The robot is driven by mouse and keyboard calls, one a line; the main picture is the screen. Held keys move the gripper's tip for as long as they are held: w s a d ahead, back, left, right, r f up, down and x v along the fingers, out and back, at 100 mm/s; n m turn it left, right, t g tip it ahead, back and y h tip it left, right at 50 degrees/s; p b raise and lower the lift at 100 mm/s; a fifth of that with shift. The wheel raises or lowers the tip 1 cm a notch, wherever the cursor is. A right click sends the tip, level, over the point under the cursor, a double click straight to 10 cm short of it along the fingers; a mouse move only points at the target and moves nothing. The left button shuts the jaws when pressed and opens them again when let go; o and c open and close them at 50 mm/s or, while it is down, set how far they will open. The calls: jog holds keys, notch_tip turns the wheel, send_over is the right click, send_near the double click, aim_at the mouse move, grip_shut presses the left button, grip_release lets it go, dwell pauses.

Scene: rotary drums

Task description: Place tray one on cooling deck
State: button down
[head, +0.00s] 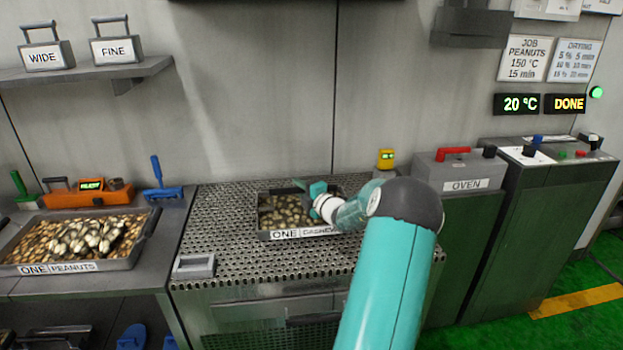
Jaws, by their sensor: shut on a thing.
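A dark tray labelled ONE with a second word that looks like CASHEWS (264,236) is over the perforated metal cooling deck (215,228), towards its middle. It looks level and holds pale nuts. I cannot tell whether it rests on the deck or is slightly above it. My gripper (309,188) is at the tray's back part, shut on the tray; the fingertips are small and partly hidden. My teal arm covers the tray's right end. Another tray labelled ONE PEANUTS (110,264) stands on the left bench, full of nuts.
A small grey box (194,266) sits at the deck's front left corner. A yellow device (386,159) stands at its back right, near the OVEN box (460,172). An orange scale (88,193) and blue scraper (160,180) are on the left bench.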

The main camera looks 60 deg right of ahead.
aim_at(297, 214)
jog(key=shift+w+a+f, duration=0.35)
jog(key=shift+w+f, duration=0.1)
jog(key=shift+f, duration=0.1)
jog(key=shift+w+f, duration=0.15)
jog(key=shift+f, duration=1.45)
jog(key=c, duration=1.7)
grip_release()
jog(key=shift+f, duration=0.25)
jog(key=o, duration=0.4)
jog(key=shift+o, duration=0.2)
jog(key=shift+r, duration=0.1)
